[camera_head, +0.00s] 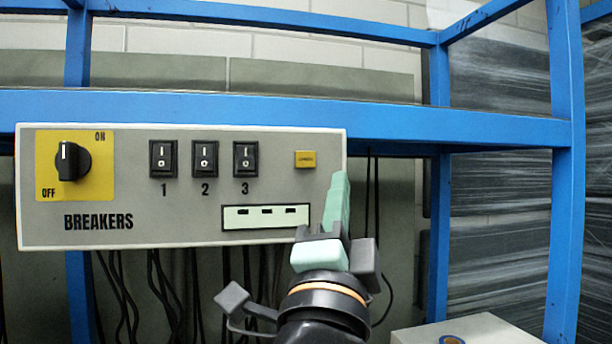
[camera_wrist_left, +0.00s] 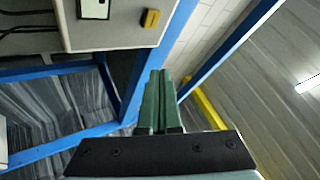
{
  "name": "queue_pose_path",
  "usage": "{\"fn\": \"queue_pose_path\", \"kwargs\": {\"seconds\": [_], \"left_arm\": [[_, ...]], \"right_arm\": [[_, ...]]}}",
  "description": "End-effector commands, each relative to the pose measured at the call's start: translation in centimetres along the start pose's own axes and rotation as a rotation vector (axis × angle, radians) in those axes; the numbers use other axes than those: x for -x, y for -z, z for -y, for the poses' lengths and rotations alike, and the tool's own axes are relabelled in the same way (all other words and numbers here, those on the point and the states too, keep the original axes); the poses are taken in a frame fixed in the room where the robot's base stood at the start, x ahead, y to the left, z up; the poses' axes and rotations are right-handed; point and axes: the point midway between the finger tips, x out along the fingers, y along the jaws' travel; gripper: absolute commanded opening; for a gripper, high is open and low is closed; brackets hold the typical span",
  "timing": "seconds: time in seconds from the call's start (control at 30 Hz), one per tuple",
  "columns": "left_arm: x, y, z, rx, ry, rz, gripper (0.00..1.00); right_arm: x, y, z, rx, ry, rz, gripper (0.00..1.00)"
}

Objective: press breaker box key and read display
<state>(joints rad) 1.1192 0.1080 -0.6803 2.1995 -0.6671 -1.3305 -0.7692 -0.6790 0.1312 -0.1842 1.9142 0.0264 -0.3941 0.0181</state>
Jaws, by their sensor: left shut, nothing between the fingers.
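The grey breaker box (camera_head: 130,148) hangs on the blue rack, marked BREAKERS. Its small yellow key (camera_head: 305,159) is at the upper right; it also shows in the left wrist view (camera_wrist_left: 150,19). Below it is the pale display (camera_head: 266,224) with three short dark marks; no digits can be read. My left gripper (camera_head: 341,176) is shut and empty. Its green fingers point up by the box's lower right edge, right of and below the key. In the left wrist view the fingertips (camera_wrist_left: 160,75) are clear of the box and key. My right gripper is not in view.
Three black rocker switches (camera_head: 205,159) and a black rotary knob (camera_head: 72,161) on a yellow plate are on the box. Cables (camera_head: 160,280) hang below. The blue rack beam (camera_head: 400,124) runs behind it. A grey box (camera_head: 485,330) stands at the lower right.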

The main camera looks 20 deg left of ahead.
Motion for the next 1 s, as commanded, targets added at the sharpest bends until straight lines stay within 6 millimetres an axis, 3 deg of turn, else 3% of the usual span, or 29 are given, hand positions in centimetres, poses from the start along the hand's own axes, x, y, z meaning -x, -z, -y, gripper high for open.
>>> {"fn": "queue_pose_path", "kwargs": {"seconds": [0.03,0.1,0.23,0.67,1.0], "left_arm": [[0.2,0.2,1.8,-0.013,0.039,0.004,0.00],[0.4,0.3,3.3,-0.030,0.071,0.014,0.00],[0.6,0.4,4.4,-0.041,0.095,0.021,0.00],[0.1,0.1,4.2,-0.043,0.095,0.022,0.00],[-3.0,-2.4,2.4,-0.046,0.094,0.025,0.00]], "right_arm": [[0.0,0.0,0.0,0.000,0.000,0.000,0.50],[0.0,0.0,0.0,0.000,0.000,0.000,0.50],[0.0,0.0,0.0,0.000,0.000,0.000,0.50],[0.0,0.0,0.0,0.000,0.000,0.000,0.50],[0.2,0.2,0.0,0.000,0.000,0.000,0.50]]}}
